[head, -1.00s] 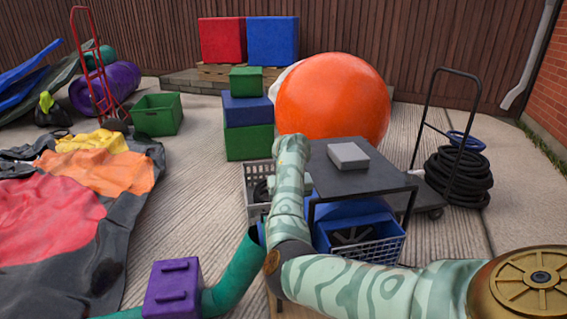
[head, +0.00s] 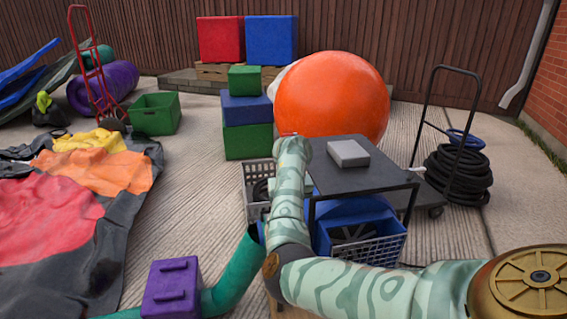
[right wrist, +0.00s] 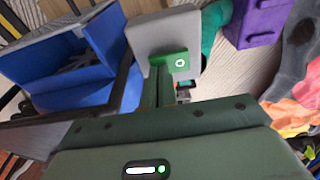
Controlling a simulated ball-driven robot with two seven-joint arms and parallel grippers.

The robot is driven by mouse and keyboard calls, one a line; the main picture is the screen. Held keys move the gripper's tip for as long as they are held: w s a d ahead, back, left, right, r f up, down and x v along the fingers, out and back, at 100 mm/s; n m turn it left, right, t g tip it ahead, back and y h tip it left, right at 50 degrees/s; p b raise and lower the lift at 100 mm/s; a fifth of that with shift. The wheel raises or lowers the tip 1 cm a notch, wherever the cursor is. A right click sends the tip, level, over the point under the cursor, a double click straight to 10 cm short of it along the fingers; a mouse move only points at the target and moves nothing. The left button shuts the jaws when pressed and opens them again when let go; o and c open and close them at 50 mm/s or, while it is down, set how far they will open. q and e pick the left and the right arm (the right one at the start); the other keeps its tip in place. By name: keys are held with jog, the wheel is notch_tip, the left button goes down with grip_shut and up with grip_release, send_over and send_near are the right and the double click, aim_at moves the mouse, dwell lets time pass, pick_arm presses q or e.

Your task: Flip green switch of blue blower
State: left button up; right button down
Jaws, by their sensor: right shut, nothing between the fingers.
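In the right wrist view a blue housing with a dark grille (right wrist: 75,85), apparently the blower, shows at the left. Beside it is a grey box (right wrist: 165,30) with a green panel, apparently the green switch (right wrist: 181,63), bearing a white ring. My right gripper (right wrist: 166,85) is shut and empty, its fingers pointing towards the green panel; whether they touch it I cannot tell. In the head view this gripper is hidden. My left gripper is not in view.
The dark table (head: 385,177) with a grey box (head: 348,153) on top stands close beside my right arm. A grey basket (head: 257,180) is left of the arm. A green hose (head: 235,275) and a purple box (head: 172,290) lie front left. A black cart (head: 440,150) stands right.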

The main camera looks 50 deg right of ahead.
notch_tip(320, 180, up, 7)
jog(key=p, duration=0.2)
jog(key=shift+p, duration=0.35)
jog(key=shift+f, duration=0.1)
dwell(0.6)
